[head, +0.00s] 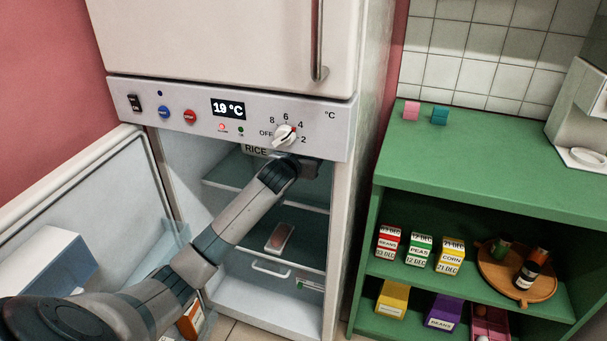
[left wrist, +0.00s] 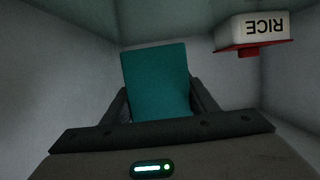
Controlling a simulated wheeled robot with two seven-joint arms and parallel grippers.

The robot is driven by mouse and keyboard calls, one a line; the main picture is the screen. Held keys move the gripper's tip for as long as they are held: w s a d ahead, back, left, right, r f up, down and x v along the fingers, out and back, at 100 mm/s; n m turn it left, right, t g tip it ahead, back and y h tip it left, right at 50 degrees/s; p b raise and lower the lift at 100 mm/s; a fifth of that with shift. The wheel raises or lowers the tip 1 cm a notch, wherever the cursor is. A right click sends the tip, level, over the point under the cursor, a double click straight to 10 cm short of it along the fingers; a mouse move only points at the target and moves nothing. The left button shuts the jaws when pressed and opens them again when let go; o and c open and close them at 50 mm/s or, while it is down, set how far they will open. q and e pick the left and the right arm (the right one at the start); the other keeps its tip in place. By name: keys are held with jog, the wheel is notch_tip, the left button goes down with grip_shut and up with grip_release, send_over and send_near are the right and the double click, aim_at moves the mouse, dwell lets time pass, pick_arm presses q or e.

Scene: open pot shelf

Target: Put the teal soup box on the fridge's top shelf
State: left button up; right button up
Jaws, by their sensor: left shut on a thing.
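The teal soup box (left wrist: 155,80) stands between the two fingers of my left gripper (left wrist: 162,98) in the left wrist view, and the fingers are shut on it. In the head view my left arm reaches into the open fridge, its wrist (head: 290,170) just under the control panel. The teal box and the fingers are hidden there. The fridge's top shelf (head: 222,188) shows below and left of the wrist. I cannot tell whether the box touches the shelf. My right gripper is in neither view.
A white and red RICE box (left wrist: 252,32) is in the fridge, beside the teal box; its label (head: 256,150) shows under the panel. A packaged item (head: 279,238) lies on a lower shelf. The open fridge door (head: 100,200) is at left, a green shelf unit (head: 480,180) at right.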

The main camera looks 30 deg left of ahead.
pick_arm(q)
jog(key=shift+f, duration=0.85)
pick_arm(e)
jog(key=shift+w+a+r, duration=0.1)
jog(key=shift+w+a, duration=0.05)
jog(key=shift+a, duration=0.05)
pick_arm(q)
notch_tip(320, 180, down, 4)
jog(key=shift+r+b, duration=0.1)
jog(key=shift+b, duration=0.35)
jog(key=shift+f, duration=0.6)
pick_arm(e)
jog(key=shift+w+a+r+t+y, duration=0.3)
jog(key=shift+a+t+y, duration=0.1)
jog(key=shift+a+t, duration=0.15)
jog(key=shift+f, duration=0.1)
pick_arm(q)
jog(key=o, duration=1.4)
jog(key=shift+f, duration=0.15)
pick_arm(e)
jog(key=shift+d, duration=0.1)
